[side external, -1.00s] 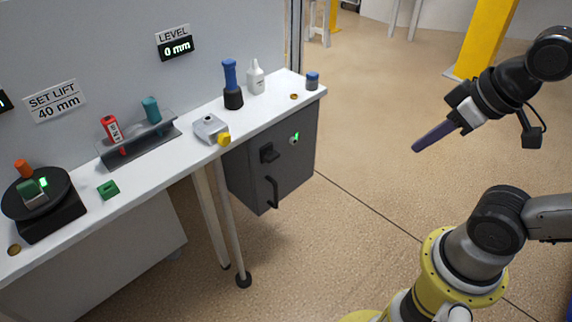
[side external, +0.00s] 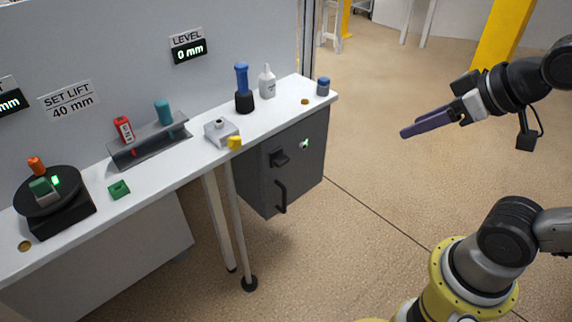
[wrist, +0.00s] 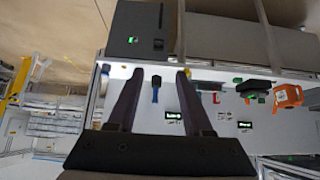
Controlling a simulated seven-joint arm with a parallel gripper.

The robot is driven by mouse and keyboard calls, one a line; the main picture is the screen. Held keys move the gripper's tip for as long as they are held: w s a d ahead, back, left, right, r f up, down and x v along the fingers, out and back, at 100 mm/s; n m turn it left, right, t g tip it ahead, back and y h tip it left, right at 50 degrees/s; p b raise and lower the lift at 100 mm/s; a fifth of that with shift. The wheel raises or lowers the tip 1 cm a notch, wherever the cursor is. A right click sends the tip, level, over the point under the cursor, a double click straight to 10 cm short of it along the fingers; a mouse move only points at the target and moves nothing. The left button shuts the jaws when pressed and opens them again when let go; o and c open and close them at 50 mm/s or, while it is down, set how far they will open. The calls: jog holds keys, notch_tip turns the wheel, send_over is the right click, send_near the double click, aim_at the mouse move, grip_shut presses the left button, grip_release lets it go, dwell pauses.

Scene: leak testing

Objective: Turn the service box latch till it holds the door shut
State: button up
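The service box (side external: 255,185) is a dark grey cabinet under the right end of the bench. Its door (side external: 304,178) looks closed, though I cannot tell if it is fully flush. A black latch (side external: 279,157) sits on the upper left of the front, above a black bar handle (side external: 281,197). I cannot tell if the latch holds the door. My gripper (side external: 407,131) is in the air right of the box, apart from it and empty. In the wrist view my gripper (wrist: 160,73) has its two purple fingers spread, with the box (wrist: 195,35) beyond them.
A small green light (side external: 305,143) glows on the box front. The bench top (side external: 180,160) holds a blue-handled tool (side external: 242,85), a white bottle (side external: 267,80) and a grey block with a yellow knob (side external: 234,142). A bench leg (side external: 241,235) stands left of the box. The space between gripper and box looks clear.

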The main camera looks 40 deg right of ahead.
jog(key=o, duration=0.5)
jog(key=w+r+t, duration=0.2)
jog(key=w+r, duration=0.1)
jog(key=w+r+t, duration=0.1)
jog(key=w+r, duration=0.2)
jog(key=shift+w+r+t, duration=0.15)
jog(key=shift+w+t, duration=0.2)
jog(key=shift+t, duration=0.05)
jog(key=shift+c, duration=0.2)
jog(key=shift+o, duration=0.4)
jog(key=w+r+t, duration=0.3)
jog(key=w+r, duration=0.2)
jog(key=w, duration=0.4)
jog(key=shift+w+r+t, duration=0.2)
jog(key=shift+t, duration=0.2)
jog(key=t, duration=0.6)
send_over(285, 163)
jog(key=s, duration=0.3)
notch_tip(285, 163, down, 10)
jog(key=s+f+g, duration=0.1)
jog(key=s+f, duration=0.3)
jog(key=f, duration=0.8)
jog(key=s+f+g, duration=0.2)
jog(key=s+f, duration=0.2)
jog(key=f, duration=0.7)
jog(key=s+f+g, duration=0.1)
jog(key=s+f, duration=0.2)
jog(key=f, duration=0.9)
jog(key=w, duration=1.3)
jog(key=shift+w+a, duration=0.1)
